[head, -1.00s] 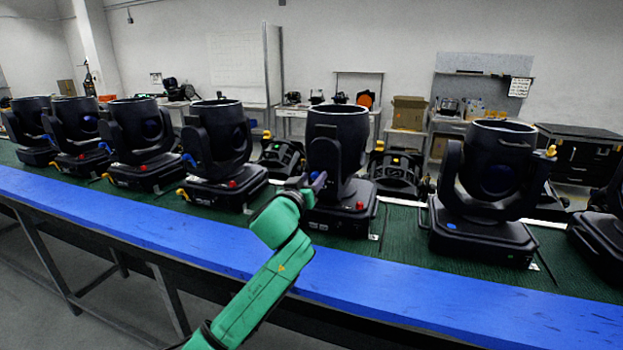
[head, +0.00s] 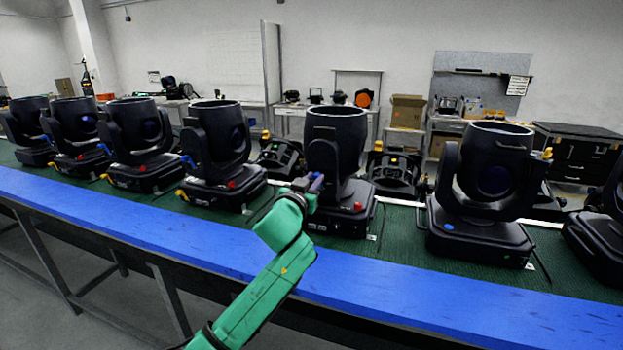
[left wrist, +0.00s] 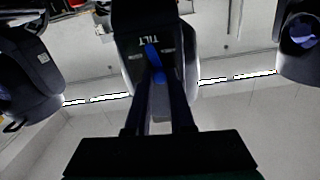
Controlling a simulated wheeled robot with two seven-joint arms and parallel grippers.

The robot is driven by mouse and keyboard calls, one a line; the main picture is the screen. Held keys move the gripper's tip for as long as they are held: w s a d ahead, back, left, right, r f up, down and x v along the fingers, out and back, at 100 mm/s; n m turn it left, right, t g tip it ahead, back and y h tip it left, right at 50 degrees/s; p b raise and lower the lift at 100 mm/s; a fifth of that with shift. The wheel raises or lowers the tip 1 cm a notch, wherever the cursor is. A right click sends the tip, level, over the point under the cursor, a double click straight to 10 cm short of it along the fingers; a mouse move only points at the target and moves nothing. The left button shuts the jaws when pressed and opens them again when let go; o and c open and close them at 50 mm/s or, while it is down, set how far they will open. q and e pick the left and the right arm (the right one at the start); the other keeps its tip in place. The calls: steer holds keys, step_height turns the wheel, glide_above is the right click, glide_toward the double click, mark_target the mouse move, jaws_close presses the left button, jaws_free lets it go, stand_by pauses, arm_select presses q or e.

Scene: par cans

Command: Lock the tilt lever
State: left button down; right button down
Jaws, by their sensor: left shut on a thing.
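The tilt lever (left wrist: 153,57) is a small blue lever on the side of a black par can's arm, under white "TILT" lettering in the left wrist view. My left gripper (left wrist: 157,85) is shut on it, with one dark finger on each side. In the head view the par can (head: 336,150) stands upright on the green belt, and my left gripper (head: 312,184) is at the left side of its yoke. A bit of the blue lever (head: 317,182) shows there beside the fingers. The lever's lower part is between the fingers. My right gripper is in neither view.
More black par cans stand in a row on the belt, with one to the left (head: 217,150) and one to the right (head: 484,190). A red knob (head: 357,207) is on the can's base. The blue table edge (head: 420,285) runs along the front and is clear.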

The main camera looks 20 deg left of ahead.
arm_select(q)
steer(key=shift+s+d+f+m+p, duration=0.1)
steer(key=shift+d+m+p, duration=0.25)
steer(key=shift+m, duration=1.05)
steer(key=shift+w+d+f+m+p, duration=0.1)
steer(key=shift+d+m+p, duration=0.25)
steer(key=shift+m, duration=1.05)
steer(key=shift+s+d+f+m+p, duration=0.1)
steer(key=shift+d+m+p, duration=0.25)
steer(key=shift+m, duration=1.05)
steer(key=shift+d, duration=0.15)
steer(key=c, duration=0.8)
jaws_free()
